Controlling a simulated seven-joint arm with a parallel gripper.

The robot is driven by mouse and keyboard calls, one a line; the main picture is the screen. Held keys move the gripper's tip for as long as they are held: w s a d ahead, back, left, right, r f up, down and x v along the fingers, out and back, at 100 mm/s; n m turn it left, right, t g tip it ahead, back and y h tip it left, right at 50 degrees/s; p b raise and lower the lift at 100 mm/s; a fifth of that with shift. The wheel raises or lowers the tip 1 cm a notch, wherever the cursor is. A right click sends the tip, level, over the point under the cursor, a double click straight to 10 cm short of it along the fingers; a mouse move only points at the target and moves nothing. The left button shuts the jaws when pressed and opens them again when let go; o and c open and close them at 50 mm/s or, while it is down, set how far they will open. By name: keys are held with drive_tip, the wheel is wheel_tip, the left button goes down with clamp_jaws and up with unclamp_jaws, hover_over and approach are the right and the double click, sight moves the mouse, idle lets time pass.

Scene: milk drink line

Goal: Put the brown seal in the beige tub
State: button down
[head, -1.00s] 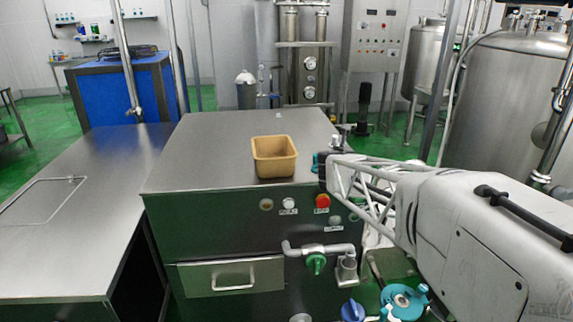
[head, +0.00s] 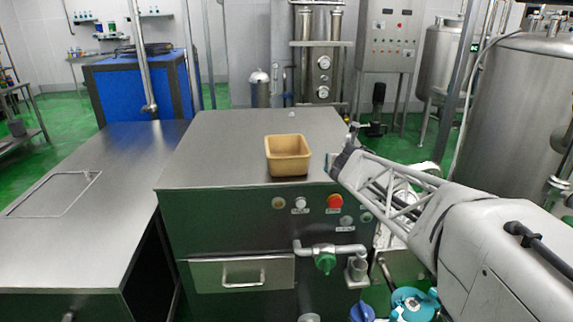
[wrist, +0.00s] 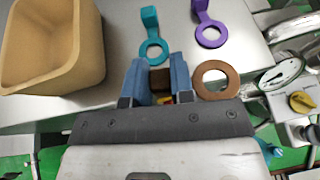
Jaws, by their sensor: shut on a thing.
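The beige tub (head: 288,168) stands open on the steel cabinet top near its front edge; it also shows at the upper left of the wrist view (wrist: 45,82). My gripper (wrist: 160,80) has blue fingers shut on the tab of the brown seal (wrist: 214,92). The seal's flat ring sticks out to the right of the fingers. The tub is left of my gripper and apart from it. In the head view, my gripper (head: 333,166) is right of the tub over the cabinet's front right corner, and the seal cannot be made out there.
A teal seal (wrist: 154,52) and a purple seal (wrist: 211,37) lie on the steel top beyond my fingers. A pressure gauge (wrist: 281,71) and pipes are at the right. The cabinet top (head: 225,145) is clear left of the tub.

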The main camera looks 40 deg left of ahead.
drive_tip(key=shift+s+a+r+n+g+y, duration=0.4)
drive_tip(key=shift+s+a+n+g+y, duration=0.2)
drive_tip(key=shift+s+n+y, duration=0.15)
drive_tip(key=shift+s+a+r+n+g+y, duration=0.1)
drive_tip(key=shift+s+n+g+y, duration=0.05)
drive_tip(key=shift+n+g+y, duration=0.15)
drive_tip(key=s+r+n+g+y, duration=0.1)
drive_tip(key=s+r+n+g, duration=0.3)
drive_tip(key=s+n+g, duration=0.2)
drive_tip(key=s+a+r+n+g+y, duration=0.1)
drive_tip(key=s+r+n+g, duration=0.2)
drive_tip(key=s+n+g, duration=0.4)
drive_tip(key=shift+s+a+r+g, duration=0.3)
drive_tip(key=shift+s+g, duration=0.4)
drive_tip(key=shift+s, duration=0.6)
drive_tip(key=w+a+f, duration=0.1)
drive_tip(key=w+a, duration=0.9)
drive_tip(key=a, duration=0.2)
drive_tip(key=shift+a+f, duration=0.15)
drive_tip(key=shift+f, duration=0.05)
drive_tip(key=shift+f, duration=1.75)
